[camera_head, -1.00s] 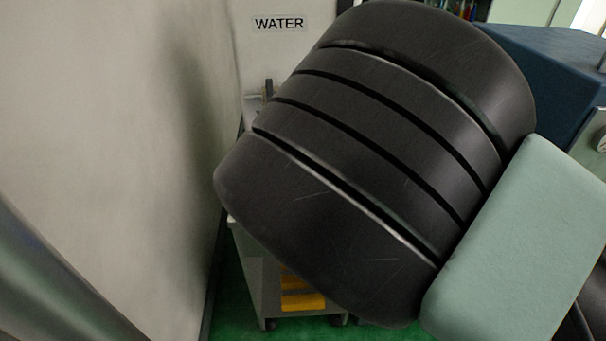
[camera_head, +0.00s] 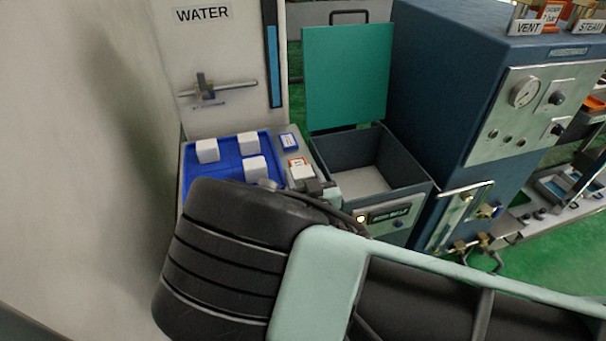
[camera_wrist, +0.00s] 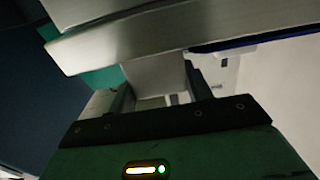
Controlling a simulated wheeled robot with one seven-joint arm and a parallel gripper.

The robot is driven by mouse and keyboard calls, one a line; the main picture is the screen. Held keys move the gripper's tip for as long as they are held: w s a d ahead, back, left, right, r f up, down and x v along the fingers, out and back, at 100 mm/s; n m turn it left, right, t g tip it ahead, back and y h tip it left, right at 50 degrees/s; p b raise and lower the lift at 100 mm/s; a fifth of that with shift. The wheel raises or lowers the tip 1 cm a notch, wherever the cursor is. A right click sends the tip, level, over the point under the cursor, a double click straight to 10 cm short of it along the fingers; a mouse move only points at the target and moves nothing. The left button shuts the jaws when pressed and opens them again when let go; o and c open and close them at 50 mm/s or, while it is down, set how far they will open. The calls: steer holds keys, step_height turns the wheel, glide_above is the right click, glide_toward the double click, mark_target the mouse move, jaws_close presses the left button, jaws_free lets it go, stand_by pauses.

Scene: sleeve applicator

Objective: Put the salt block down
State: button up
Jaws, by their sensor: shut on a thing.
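In the wrist view my gripper (camera_wrist: 158,82) is shut on a pale block, the salt block (camera_wrist: 155,74), which sits between the two dark fingers. In the head view my own dark arm links cover the lower middle, and I cannot clearly make out the gripper or the held block there. Several white blocks (camera_head: 207,151) stand apart in a blue tray (camera_head: 227,153) at the centre left. The tray's near part is hidden behind my arm.
A small white item with an orange label (camera_head: 300,170) lies right of the tray. An open dark box (camera_head: 405,178) with a raised green lid (camera_head: 347,75) stands beside it. A big blue machine (camera_head: 440,100) blocks the right; a pale wall (camera_head: 70,150) runs along the left.

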steer(key=o, duration=1.1)
steer(key=shift+f, duration=0.1)
steer(key=shift+o, duration=0.2)
steer(key=shift+r, duration=0.25)
steer(key=b+v, duration=0.1)
steer(key=v, duration=1.1)
